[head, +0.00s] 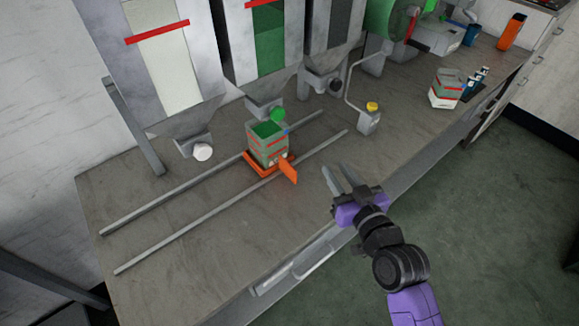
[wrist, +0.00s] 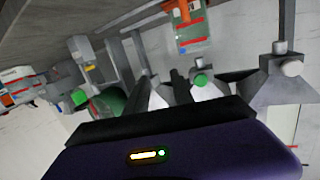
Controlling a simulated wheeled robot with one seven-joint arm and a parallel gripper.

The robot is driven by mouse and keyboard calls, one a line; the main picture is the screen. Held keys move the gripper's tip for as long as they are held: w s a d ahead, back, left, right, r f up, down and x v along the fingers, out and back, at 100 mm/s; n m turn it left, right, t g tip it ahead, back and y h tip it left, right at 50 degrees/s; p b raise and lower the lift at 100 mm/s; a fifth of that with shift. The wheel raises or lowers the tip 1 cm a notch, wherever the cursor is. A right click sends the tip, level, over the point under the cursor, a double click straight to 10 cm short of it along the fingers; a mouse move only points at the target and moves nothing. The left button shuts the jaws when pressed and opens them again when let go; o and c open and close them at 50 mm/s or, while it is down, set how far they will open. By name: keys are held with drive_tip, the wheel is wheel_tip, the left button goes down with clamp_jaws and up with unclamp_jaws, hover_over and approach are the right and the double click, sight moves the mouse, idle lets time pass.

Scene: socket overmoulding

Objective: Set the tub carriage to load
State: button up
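The orange tub carriage (head: 254,167) sits on two grey rails (head: 310,157), below the middle hopper with the green window. A green tub (head: 267,149) with red bands stands on it. The carriage's orange handle (head: 288,171) sticks out toward the front of the bench. My gripper (head: 337,178) is to the right of the handle, apart from it, with its two fingers spread and nothing between them. In the wrist view the scene looks upside down, and the tub (wrist: 192,32) shows at the top.
Hoppers line the back, with a white knob (head: 202,152), a green knob (head: 277,115) and a dark knob (head: 336,86) at their outlets. A yellow-capped post (head: 370,116) stands right of the rails. Another tub (head: 446,89) is farther right. The rails' left end is clear.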

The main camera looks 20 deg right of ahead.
sight(294, 169)
drive_tip(key=w+a+f+n+g+y, duration=0.2)
drive_tip(key=w+y, duration=0.1)
drive_tip(key=w, duration=0.4)
drive_tip(key=a+f+n, duration=0.1)
drive_tip(key=f, duration=0.1)
drive_tip(key=s+a+f+n+g+y, duration=0.1)
drive_tip(key=a, duration=0.1)
drive_tip(key=shift+f+g, duration=0.3)
drive_tip(key=shift+f, duration=0.05)
drive_tip(key=shift+w+a+f, duration=0.1)
drive_tip(key=shift+p+x, duration=0.3)
drive_tip(key=shift+x, duration=3.45)
drive_tip(key=shift+a, duration=0.1)
clamp_jaws()
